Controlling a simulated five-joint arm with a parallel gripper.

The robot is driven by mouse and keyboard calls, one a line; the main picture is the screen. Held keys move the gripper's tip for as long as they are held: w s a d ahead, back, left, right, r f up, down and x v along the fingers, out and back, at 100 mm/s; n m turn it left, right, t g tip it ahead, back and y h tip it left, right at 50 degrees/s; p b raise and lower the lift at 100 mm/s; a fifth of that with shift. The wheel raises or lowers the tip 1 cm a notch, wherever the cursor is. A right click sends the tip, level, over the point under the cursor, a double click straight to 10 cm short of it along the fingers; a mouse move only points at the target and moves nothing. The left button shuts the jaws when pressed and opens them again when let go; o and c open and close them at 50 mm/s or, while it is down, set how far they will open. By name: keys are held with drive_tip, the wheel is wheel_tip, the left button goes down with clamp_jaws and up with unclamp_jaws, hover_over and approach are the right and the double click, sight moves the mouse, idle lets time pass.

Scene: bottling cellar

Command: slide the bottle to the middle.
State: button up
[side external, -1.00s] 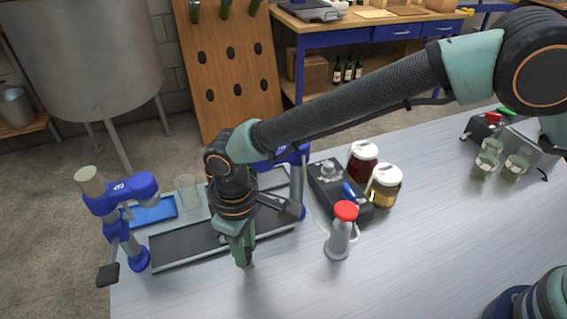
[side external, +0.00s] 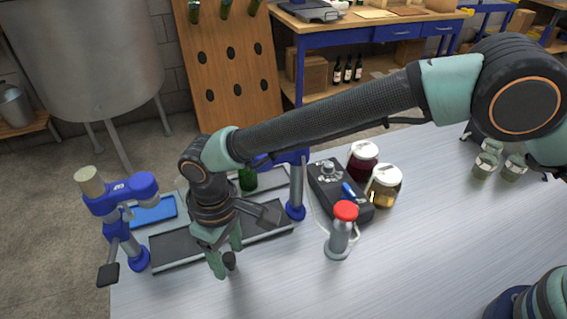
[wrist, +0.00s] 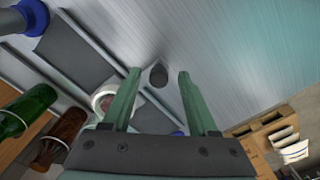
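A green bottle (side external: 247,179) stands at the conveyor, just right of my wrist in the side view and partly hidden by it. In the wrist view a green bottle (wrist: 27,108) and a brown bottle (wrist: 66,133) show at the lower left, cut by the frame or my gripper. My gripper (side external: 228,262) is in front of the conveyor (side external: 175,248), low over the table and apart from the bottles. In the wrist view its fingers (wrist: 160,72) are spread. A small dark object (wrist: 158,77) shows between them; I cannot tell whether they touch it.
A blue post with an arm (side external: 120,195) stands at the left end, another blue post (side external: 296,190) behind the conveyor's right end. The table's front right (side external: 430,260) is clear.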

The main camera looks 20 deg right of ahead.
wheel_tip(320, 180, up, 12)
idle(0.6)
drive_tip(key=w+d+r+m+t, duration=0.1)
drive_tip(key=w+d+r, duration=0.1)
drive_tip(key=d+r, duration=0.35)
drive_tip(key=w+d+r+m+y, duration=0.1)
drive_tip(key=d+r+m, duration=0.1)
drive_tip(key=d, duration=0.7)
drive_tip(key=w+d+r+m+t, duration=0.1)
drive_tip(key=w+d+r, duration=0.15)
drive_tip(key=d, duration=0.45)
drive_tip(key=s+d+m+t, duration=0.1)
drive_tip(key=s+d, duration=0.2)
drive_tip(key=d, duration=0.4)
drive_tip(key=s+d+f+m+t, duration=0.1)
drive_tip(key=s+d+m, duration=0.1)
drive_tip(key=d, duration=0.4)
drive_tip(key=s+d+m+t+h, duration=0.1)
drive_tip(key=s+d+m, duration=0.1)
drive_tip(key=s+d, duration=0.3)
drive_tip(key=d, duration=0.2)
drive_tip(key=shift+d+f+t, duration=0.15)
drive_tip(key=shift+d+t, duration=0.15)
drive_tip(key=shift+d, duration=0.05)
